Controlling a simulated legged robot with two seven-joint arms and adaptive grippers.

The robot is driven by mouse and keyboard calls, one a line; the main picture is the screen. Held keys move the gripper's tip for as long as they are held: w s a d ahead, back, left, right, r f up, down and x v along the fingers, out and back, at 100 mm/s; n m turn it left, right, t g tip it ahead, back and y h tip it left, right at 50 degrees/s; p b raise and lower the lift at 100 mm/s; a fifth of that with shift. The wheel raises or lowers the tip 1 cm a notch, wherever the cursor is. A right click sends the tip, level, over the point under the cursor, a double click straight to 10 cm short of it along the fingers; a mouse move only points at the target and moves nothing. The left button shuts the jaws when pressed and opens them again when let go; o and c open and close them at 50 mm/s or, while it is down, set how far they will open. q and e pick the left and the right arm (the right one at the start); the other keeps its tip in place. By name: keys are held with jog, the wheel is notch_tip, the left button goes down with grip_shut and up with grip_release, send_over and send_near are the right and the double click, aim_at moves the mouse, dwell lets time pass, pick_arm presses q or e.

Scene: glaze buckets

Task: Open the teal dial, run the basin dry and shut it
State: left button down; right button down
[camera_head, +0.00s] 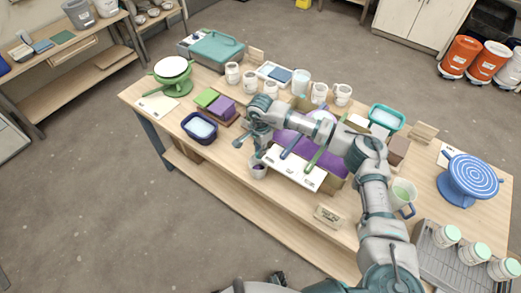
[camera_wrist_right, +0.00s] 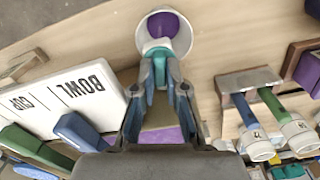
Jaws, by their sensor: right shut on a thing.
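My right gripper (camera_wrist_right: 160,85) is shut on the teal dial (camera_wrist_right: 158,54), right at the near rim of a white cup (camera_wrist_right: 142,38). The cup holds purple liquid (camera_wrist_right: 164,27); I cannot make out a stream. In the head view the cup (camera_head: 258,172) stands at the table's front edge, under my right gripper (camera_head: 257,150). The basin with purple glaze (camera_head: 330,160) lies behind the white labelled panel, partly hidden by my arm. Its purple (camera_wrist_right: 165,137) shows between the fingers in the wrist view. A dark part at the bottom edge may be my left gripper (camera_head: 277,279).
The white panel (camera_head: 285,168) reads BOWL and CUP in the wrist view. A dark blue tub (camera_head: 199,137) stands left of the gripper. White mugs (camera_head: 319,94) line the back. A green-filled jug (camera_head: 401,197) and blue turntable (camera_head: 468,181) stand right. The front left tabletop is fairly clear.

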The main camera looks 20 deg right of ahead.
jog(key=shift+r, duration=0.1)
jog(key=c, duration=1.2)
grip_release()
jog(key=shift+a, duration=0.1)
